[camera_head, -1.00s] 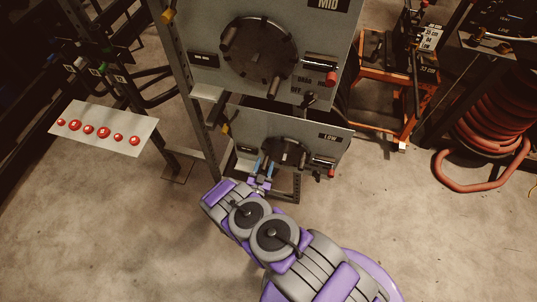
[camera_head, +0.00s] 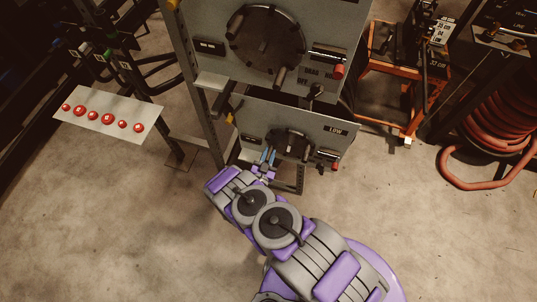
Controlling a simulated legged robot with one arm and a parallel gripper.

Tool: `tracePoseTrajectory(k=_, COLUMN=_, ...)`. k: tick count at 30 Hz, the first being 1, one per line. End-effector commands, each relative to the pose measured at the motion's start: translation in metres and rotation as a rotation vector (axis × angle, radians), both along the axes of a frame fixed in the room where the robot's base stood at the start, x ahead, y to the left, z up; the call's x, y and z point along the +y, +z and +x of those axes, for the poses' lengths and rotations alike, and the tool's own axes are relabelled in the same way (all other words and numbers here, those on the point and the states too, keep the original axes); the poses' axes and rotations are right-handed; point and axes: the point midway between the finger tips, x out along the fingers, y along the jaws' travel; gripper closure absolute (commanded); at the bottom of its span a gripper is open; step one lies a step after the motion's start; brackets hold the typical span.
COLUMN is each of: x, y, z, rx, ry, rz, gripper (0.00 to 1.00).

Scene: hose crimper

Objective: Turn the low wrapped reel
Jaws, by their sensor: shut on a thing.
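The low reel (camera_head: 295,144) is a small dark disc with knobs on its rim, on the lower grey panel marked LOW (camera_head: 324,128). My gripper (camera_head: 268,159) is at the lower left of this reel, with its blue-tipped fingers pointing up at the rim. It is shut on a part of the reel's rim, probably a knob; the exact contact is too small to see. My purple and grey arm reaches up from the bottom and hides the floor below the panel.
A larger dark reel (camera_head: 266,39) sits on the panel above. A red-tipped handle (camera_head: 337,166) is right of the low reel. A plate with several red buttons (camera_head: 108,115) stands left. An orange cart (camera_head: 405,95) and red hose coil (camera_head: 490,130) are right. Floor in front is clear.

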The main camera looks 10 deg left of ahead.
Motion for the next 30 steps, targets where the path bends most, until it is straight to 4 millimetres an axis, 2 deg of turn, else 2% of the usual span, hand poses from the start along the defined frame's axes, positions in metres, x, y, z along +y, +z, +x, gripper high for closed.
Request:
tracePoseTrajectory(k=11, x=0.001, y=0.000, z=0.000, rx=0.000, ry=0.001, rz=0.002, gripper=1.00)
tracePoseTrajectory(k=20, x=0.005, y=0.011, z=0.001, rx=-0.013, ry=0.001, rz=0.104, gripper=1.00)
tracePoseTrajectory(k=27, x=0.006, y=0.010, z=0.001, rx=-0.014, ry=0.002, rz=0.108, gripper=1.00)
tracePoseTrajectory(k=28, x=0.006, y=0.010, z=0.001, rx=-0.014, ry=0.002, rz=0.108, gripper=0.77)
tracePoseTrajectory(k=30, x=0.006, y=0.010, z=0.001, rx=-0.013, ry=0.002, rz=0.107, gripper=0.70)
